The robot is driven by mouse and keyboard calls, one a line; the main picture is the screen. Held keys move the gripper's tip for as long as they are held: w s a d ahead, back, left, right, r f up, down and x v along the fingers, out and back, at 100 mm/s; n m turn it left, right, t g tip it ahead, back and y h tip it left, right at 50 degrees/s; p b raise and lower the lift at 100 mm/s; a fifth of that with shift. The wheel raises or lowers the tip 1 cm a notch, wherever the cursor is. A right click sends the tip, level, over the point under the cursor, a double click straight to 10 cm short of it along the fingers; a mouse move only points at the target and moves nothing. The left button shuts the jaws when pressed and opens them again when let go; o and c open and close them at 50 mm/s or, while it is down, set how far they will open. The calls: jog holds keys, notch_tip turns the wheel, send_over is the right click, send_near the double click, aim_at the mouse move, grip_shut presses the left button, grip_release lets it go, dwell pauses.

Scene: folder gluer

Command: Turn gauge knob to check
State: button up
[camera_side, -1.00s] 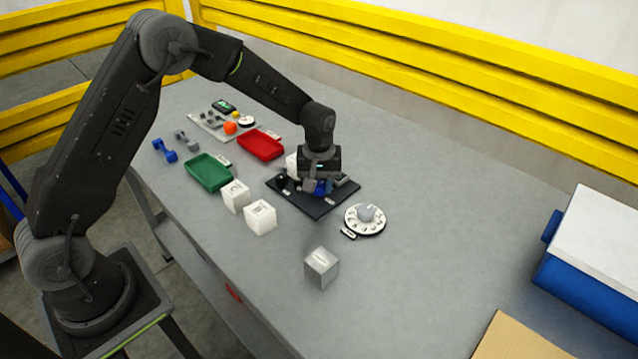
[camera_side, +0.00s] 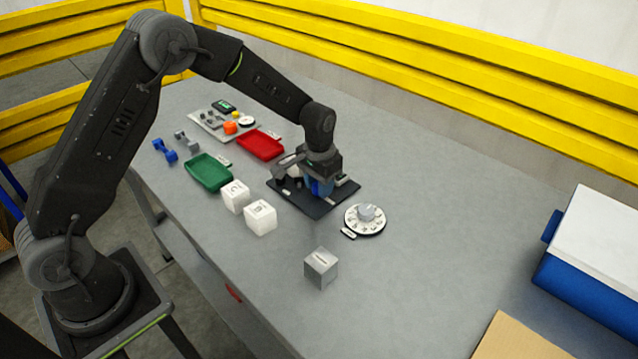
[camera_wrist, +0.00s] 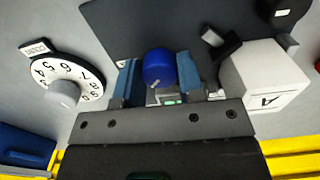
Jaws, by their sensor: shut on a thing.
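A blue round knob (camera_wrist: 158,68) with a pale pointer mark stands at the dark fixture plate (camera_wrist: 120,30). My gripper (camera_wrist: 158,78) is shut on this knob, with one blue finger pad on each side of it. In the side view my gripper (camera_side: 318,186) is low over the dark plate (camera_side: 314,207), and the knob is mostly hidden by the fingers. A white block marked A (camera_wrist: 262,80) sits on the plate beside the gripper.
A numbered white dial with a grey knob (camera_side: 366,218) stands just right of the plate. White cubes (camera_side: 260,217), a grey slotted cube (camera_side: 321,267), a green tray (camera_side: 208,172) and a red tray (camera_side: 261,145) surround it. The table's right half is mostly clear.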

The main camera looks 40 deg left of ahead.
jog(key=m, duration=0.4)
jog(key=shift+m, duration=2.2)
jog(key=o, duration=0.9)
notch_tip(320, 180, up, 14)
jog(key=shift+f, duration=0.1)
